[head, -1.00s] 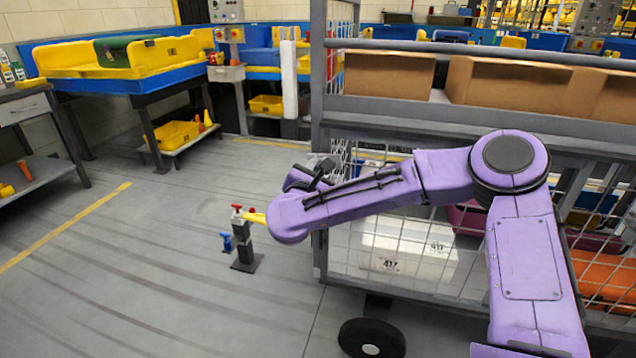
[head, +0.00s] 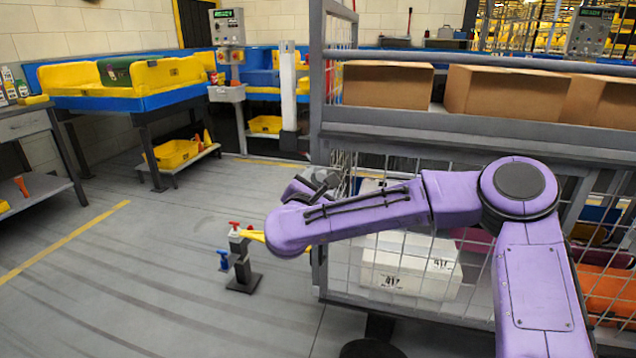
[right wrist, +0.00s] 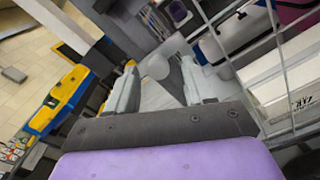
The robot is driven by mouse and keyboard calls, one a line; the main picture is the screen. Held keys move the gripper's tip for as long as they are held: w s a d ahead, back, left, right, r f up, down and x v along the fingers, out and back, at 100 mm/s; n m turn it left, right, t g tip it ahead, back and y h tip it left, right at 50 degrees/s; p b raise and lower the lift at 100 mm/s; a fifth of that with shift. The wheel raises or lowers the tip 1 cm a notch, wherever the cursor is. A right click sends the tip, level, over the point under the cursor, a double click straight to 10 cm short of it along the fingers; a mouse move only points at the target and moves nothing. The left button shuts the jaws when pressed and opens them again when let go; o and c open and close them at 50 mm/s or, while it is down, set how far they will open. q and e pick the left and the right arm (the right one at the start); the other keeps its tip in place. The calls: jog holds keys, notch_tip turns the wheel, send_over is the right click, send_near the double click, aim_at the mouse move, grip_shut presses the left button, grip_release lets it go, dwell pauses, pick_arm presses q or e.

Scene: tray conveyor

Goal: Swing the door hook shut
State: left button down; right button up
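My right gripper (head: 312,184) is beside the left corner post of the mesh cage cart (head: 319,100), partly hidden behind my purple forearm. In the right wrist view its two grey fingers (right wrist: 159,76) are apart. In the head view the hook cannot be clearly made out near the post. My left gripper is not in view.
Cardboard boxes (head: 388,84) stand on the cart's upper shelf; a white box (head: 408,265) is behind its mesh. A small grey stand with red and blue knobs (head: 242,262) is on the floor left of the cart. Open floor lies left, before a blue and yellow conveyor (head: 125,85).

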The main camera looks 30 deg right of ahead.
jog(key=v, duration=1)
jog(key=shift+s+a, duration=0.15)
jog(key=shift+s, duration=0.1)
